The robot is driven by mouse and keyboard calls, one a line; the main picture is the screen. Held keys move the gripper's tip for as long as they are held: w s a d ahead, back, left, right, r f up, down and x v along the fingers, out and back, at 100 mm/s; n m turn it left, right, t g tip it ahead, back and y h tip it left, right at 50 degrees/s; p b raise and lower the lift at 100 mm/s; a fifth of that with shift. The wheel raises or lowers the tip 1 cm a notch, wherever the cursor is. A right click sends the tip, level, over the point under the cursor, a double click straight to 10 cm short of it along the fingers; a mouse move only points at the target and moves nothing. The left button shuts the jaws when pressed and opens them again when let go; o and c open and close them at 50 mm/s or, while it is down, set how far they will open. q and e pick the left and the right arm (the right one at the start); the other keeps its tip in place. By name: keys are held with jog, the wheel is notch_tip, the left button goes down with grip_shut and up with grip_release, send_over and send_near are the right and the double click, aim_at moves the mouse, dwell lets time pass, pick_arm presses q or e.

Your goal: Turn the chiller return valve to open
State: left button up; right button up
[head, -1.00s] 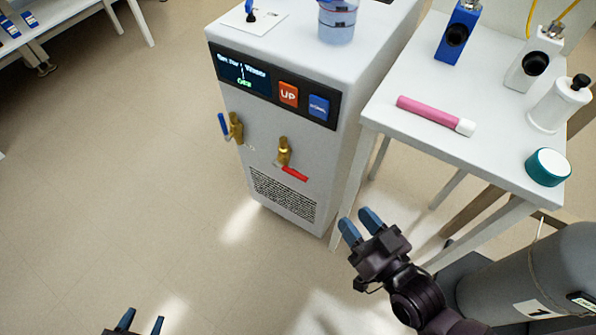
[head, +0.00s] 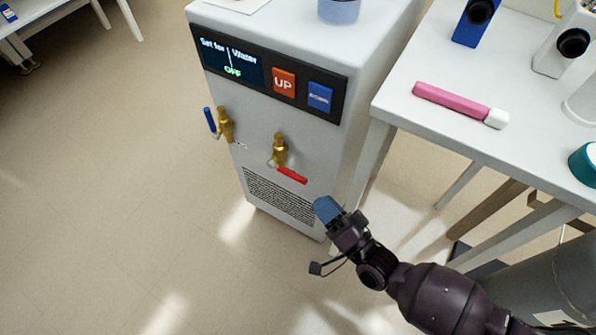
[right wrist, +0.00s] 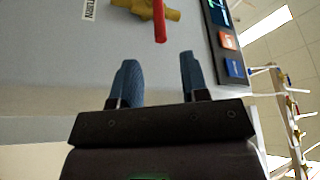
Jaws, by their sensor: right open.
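The chiller (head: 225,160) is a light grey cabinet with two brass valves on its front. The right-hand valve (head: 279,150) has a red lever (head: 292,174) pointing right, across the upright brass body. In the right wrist view, the red lever (right wrist: 160,22) is at the top, beside a partly cut-off label (right wrist: 90,10) that seems to read "RETURN". The left-hand valve (head: 226,125) has a blue lever (head: 210,119) standing roughly upright. My right gripper (head: 327,209) is open and empty, below and right of the red lever and apart from it. It also shows in the right wrist view (right wrist: 158,78). My left gripper is out of view.
A control panel (head: 236,70) shows "OFF", with orange UP (head: 284,83) and blue DOWN (head: 320,96) buttons. A white table (head: 420,118) stands close on the right, holding a pink tube (head: 452,102) and devices. A grey cylinder (head: 555,275) stands lower right. Floor left is clear.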

aim_at(287, 172)
jog(key=b+x, duration=0.1)
jog(key=x, duration=0.8)
jog(key=shift+w+a, duration=0.1)
grip_shut()
